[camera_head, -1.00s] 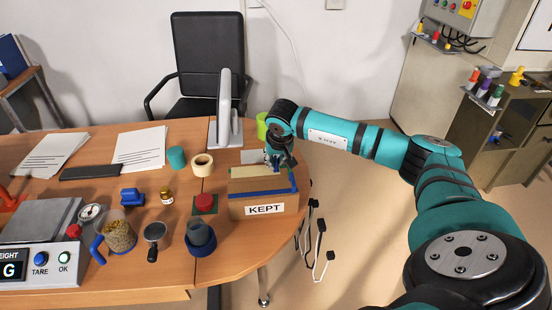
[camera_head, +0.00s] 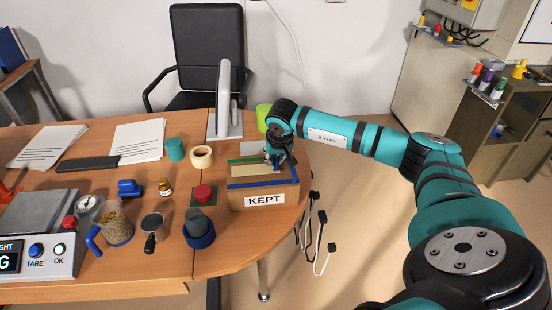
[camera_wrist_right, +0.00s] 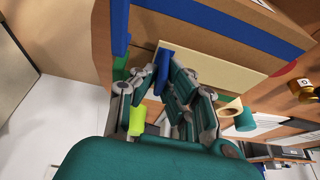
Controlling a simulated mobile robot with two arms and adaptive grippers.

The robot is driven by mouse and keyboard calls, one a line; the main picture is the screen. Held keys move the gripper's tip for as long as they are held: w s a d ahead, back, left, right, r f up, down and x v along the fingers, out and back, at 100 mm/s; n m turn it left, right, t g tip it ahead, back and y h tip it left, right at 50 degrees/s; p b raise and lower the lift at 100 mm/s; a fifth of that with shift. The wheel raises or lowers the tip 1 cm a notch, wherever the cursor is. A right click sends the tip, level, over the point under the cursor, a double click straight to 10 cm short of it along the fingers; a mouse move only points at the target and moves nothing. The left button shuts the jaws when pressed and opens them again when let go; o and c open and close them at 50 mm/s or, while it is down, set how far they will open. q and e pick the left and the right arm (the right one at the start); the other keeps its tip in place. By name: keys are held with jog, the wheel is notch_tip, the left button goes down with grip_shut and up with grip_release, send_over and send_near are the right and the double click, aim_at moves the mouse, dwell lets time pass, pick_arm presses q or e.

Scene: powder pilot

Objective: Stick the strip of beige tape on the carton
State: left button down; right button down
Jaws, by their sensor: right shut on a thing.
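The carton (camera_head: 240,200) is a brown box labelled KEPT near the right end of the table. The strip of beige tape (camera_head: 250,169) extends across its top, between a green band and a blue band. In the right wrist view the beige strip (camera_wrist_right: 215,50) runs along the carton top (camera_wrist_right: 200,18), its left end at a blue piece (camera_wrist_right: 163,68) between my fingertips. My right gripper (camera_head: 275,160) is shut at that end, at the carton's far right corner. Whether the whole strip touches the carton is unclear. My left gripper is out of view.
A tape roll (camera_head: 201,156), a teal cup (camera_head: 175,149) and a monitor (camera_head: 224,100) stand behind and left of the carton. Cables hang off the table's right edge.

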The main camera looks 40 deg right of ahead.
jog(key=shift+s+f, duration=0.1)
jog(key=shift+f, duration=0.4)
dwell(1.1)
jog(key=c, duration=1.4)
grip_release()
jog(key=shift+r, duration=0.15)
jog(key=shift+r+p, duration=1.7)
jog(key=shift+r, duration=1.25)
jog(key=shift+f, duration=0.1)
